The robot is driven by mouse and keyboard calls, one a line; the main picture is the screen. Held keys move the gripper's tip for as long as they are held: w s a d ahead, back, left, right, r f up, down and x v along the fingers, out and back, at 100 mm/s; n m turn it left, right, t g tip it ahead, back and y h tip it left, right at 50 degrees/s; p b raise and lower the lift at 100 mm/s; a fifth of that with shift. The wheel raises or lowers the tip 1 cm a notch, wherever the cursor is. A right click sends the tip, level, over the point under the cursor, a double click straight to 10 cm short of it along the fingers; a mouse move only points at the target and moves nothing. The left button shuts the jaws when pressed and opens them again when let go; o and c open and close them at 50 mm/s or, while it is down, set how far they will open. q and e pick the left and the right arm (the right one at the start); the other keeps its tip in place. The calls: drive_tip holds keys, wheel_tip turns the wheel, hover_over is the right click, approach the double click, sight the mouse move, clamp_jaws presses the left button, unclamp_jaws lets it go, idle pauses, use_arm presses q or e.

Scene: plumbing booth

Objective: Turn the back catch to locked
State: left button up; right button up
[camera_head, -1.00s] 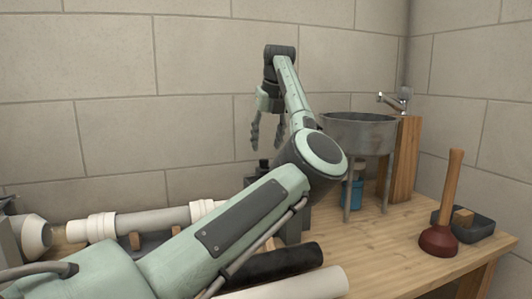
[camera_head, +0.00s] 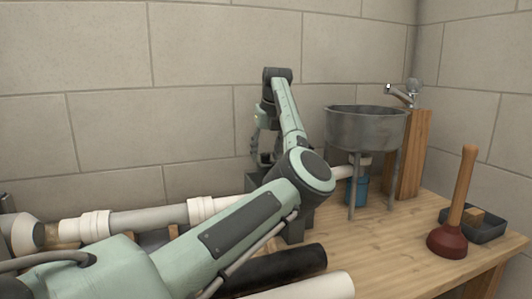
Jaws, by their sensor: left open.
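My left arm crosses the bench from lower left and bends at a large elbow joint. My left gripper (camera_head: 256,152) hangs down behind the forearm, low over the back of the bench, next to a dark grey block (camera_head: 292,226). Its fingers are open, but the tips are partly hidden. I cannot make out the back catch; the arm covers much of the area around the grey block. A white and grey pipe (camera_head: 150,219) runs along the back and its white end shows right of the elbow. My right gripper is out of view.
A metal basin on legs (camera_head: 366,128) stands right of the arm, with a blue bottle (camera_head: 357,190) beneath and a tap (camera_head: 402,94) on a wooden post (camera_head: 408,155). A plunger (camera_head: 449,240) and dark tray (camera_head: 487,228) stand at right. Black pipe (camera_head: 285,264) lies in front.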

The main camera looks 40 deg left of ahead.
use_arm(q)
drive_tip(key=shift+c, duration=1.7)
clamp_jaws()
drive_tip(key=shift+m, duration=0.3)
drive_tip(key=shift+f+b, duration=0.1)
drive_tip(key=shift+b, duration=0.2)
drive_tip(key=m+t+h+b, duration=0.1)
drive_tip(key=m, duration=0.2)
drive_tip(key=m+h+b, duration=0.1)
drive_tip(key=m, duration=0.2)
drive_tip(key=shift+s+a+m+t+b, duration=0.1)
drive_tip(key=shift+m+t+b, duration=0.2)
drive_tip(key=shift+m+t, duration=0.1)
drive_tip(key=shift+m+h, duration=0.4)
drive_tip(key=shift+m, duration=0.3)
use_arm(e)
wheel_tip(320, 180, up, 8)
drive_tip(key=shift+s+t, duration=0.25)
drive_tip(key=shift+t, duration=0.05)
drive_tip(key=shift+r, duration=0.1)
